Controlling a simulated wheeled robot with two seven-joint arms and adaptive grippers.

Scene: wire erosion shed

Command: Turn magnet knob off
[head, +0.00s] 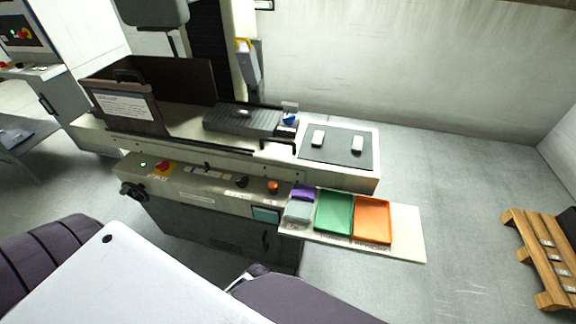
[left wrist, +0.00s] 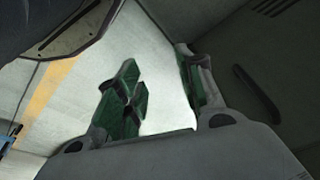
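A dark ribbed magnet chuck (head: 240,120) lies on the machine bed in the head view, with a small pale part on top. A small blue knob (head: 290,119) sits at its right end, beside a small pale label; its on or off position is too small to read. My left gripper (left wrist: 162,92) shows in the left wrist view with its two green-padded fingers apart and nothing between them. Neither gripper shows in the head view, so the left gripper's place relative to the knob cannot be told.
The front panel has a red button (head: 163,168), a black knob (head: 241,181) and an orange knob (head: 272,186). A shelf (head: 411,232) holds a green tray (head: 334,213) and an orange tray (head: 373,220). A wooden pallet (head: 540,258) stands right.

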